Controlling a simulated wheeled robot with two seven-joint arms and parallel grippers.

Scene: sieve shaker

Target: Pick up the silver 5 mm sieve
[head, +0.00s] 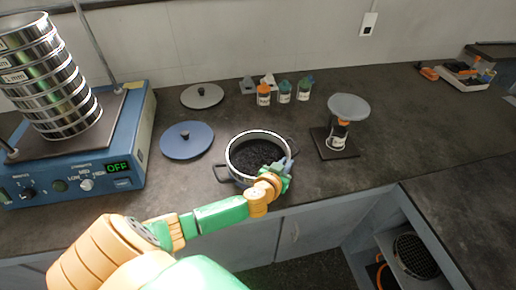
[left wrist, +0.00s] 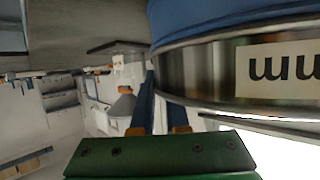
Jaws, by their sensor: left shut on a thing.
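A round silver-rimmed sieve (head: 231,158) with a dark inside sits low at the worktop's front edge. I cannot tell whether the sieve is lifted. My right gripper is not in view.
A blue shaker (head: 130,150) bearing a sieve stack (head: 45,75) stands left. A blue lid (head: 187,146) and grey lid (head: 202,98) lie behind. The worktop's right is mostly clear.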

